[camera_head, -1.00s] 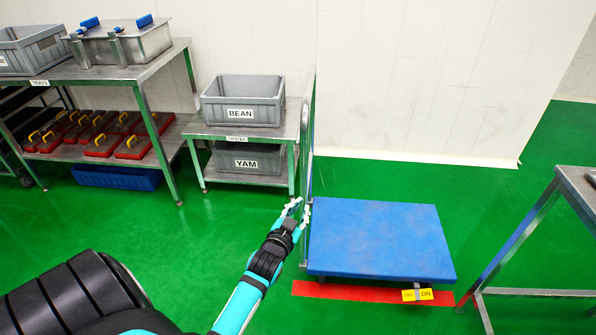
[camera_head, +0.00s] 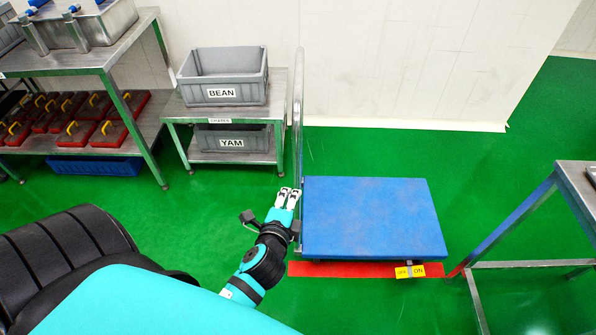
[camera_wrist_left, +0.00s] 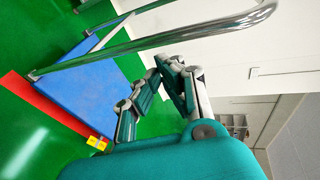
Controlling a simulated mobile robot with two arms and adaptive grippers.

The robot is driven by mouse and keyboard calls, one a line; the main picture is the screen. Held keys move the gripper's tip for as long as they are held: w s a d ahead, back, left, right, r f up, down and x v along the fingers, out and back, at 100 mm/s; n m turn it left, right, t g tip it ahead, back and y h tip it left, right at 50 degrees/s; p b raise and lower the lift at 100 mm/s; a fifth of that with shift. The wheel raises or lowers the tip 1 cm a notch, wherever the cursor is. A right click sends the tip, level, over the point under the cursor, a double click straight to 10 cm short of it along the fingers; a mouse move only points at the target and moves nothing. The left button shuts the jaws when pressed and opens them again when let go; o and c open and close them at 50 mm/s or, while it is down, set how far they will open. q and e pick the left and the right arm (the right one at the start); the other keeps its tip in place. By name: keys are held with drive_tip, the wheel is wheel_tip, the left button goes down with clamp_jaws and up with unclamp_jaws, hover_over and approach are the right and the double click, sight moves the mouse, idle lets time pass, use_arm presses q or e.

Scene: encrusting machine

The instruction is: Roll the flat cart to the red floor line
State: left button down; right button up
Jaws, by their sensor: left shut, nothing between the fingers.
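The flat cart (camera_head: 372,218) has a blue deck and an upright metal handle (camera_head: 298,110) on its left side. The red floor line (camera_head: 340,269) runs along the cart's near edge, partly hidden under it. My left gripper (camera_head: 288,192) is shut and empty, just left of the deck near the foot of the handle. In the left wrist view the gripper (camera_wrist_left: 145,82) shows in front of the blue deck (camera_wrist_left: 90,82), with the handle's metal tube (camera_wrist_left: 200,35) crossing above it. I cannot tell whether it touches the cart. My right gripper is not in view.
A small steel table (camera_head: 278,115) with grey BEAN (camera_head: 222,93) and YAM (camera_head: 232,143) crates stands behind left. A larger bench (camera_head: 90,58) is at far left. Another steel table (camera_head: 585,190) stands right. A yellow OFF/ON tag (camera_head: 410,271) is at the cart's near edge.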

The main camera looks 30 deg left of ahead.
sight(298, 174)
use_arm(q)
drive_tip(key=x, duration=0.6)
drive_tip(key=r+x, duration=0.1)
drive_tip(key=x, duration=0.2)
drive_tip(key=shift+w+a, duration=0.1)
drive_tip(key=shift+a, duration=0.05)
